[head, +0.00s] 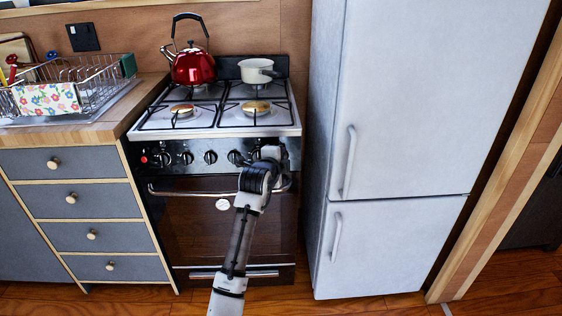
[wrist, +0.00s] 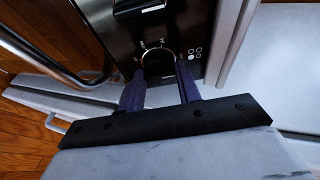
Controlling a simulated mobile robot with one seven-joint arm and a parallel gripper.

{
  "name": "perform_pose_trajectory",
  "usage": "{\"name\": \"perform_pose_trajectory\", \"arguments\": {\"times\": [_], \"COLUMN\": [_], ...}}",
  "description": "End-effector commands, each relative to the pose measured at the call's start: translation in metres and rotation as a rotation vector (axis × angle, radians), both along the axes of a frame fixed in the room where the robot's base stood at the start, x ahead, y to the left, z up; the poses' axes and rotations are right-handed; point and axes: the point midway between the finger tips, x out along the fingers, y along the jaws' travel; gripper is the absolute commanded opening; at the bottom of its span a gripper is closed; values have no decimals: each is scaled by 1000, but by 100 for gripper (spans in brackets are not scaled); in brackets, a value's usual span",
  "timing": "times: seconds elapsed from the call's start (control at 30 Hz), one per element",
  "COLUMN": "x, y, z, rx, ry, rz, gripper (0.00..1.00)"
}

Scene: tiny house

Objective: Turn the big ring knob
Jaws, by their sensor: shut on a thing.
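The big ring knob (wrist: 158,66) shows in the wrist view as a dark round knob with a bright ring edge, on the dark stove panel. My gripper (wrist: 161,78) has one purple finger on each side of it and is shut on it. In the head view my gripper (head: 270,155) is at the right end of the knob row on the stove (head: 215,130) and hides the held knob. How far the knob is turned is too small to tell.
Several other knobs (head: 210,157) line the panel to the left. The oven handle (head: 180,192) runs just below. A red kettle (head: 194,67) and a white pot (head: 256,71) stand on the stove's back. The white fridge (head: 400,130) stands close on the right.

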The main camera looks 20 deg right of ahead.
Motion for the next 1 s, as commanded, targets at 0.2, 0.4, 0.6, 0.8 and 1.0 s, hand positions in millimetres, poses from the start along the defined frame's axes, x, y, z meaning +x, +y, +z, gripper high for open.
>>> {"name": "perform_pose_trajectory", "arguments": {"times": [0.2, 0.4, 0.6, 0.8, 1.0], "x": [0, 0, 0, 0, 0], "y": [0, 0, 0, 0, 0], "z": [-1, -1, 0, 0, 0], "rx": [30, 33, 33, 33, 32], "ry": [-7, -9, -9, -10, -9], "rz": [-10, -12, -12, -11, -11], "gripper": [11, 11, 35, 55, 55]}}
